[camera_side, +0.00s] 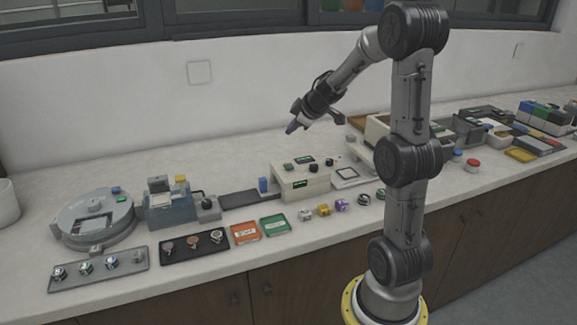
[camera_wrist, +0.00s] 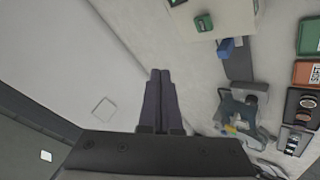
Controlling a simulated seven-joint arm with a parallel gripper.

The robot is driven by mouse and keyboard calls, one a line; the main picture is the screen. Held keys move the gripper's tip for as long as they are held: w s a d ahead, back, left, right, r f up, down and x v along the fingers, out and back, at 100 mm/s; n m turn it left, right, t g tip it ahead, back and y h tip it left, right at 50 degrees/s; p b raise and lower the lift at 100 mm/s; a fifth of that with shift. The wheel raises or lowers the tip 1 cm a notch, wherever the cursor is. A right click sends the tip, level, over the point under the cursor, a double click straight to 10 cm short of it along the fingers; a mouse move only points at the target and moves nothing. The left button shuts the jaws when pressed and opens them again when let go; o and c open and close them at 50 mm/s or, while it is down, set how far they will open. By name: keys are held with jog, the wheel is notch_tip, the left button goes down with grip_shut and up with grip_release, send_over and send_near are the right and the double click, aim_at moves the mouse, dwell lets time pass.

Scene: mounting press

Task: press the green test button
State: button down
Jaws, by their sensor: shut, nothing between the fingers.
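A beige box (camera_side: 303,191) on the counter carries a green button (camera_side: 288,166), dark knobs and small green displays. In the wrist view the green button (camera_wrist: 204,22) shows near the top, on the box's pale top (camera_wrist: 225,18). A round grey machine (camera_side: 95,220) at the left also carries a small green part (camera_side: 122,199); I cannot tell which is the test button. My gripper (camera_side: 292,127) is in the air above and behind the beige box, apart from everything. In the wrist view its dark fingers (camera_wrist: 160,75) are together and empty.
A blue-grey machine (camera_side: 170,208) stands left of the beige box.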

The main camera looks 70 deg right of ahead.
aim_at(291, 166)
jog(key=shift+f, duration=4.35)
jog(key=shift+f, duration=0.45)
jog(key=shift+f, duration=0.5)
jog(key=shift+r, duration=0.9)
jog(key=shift+r, duration=2.5)
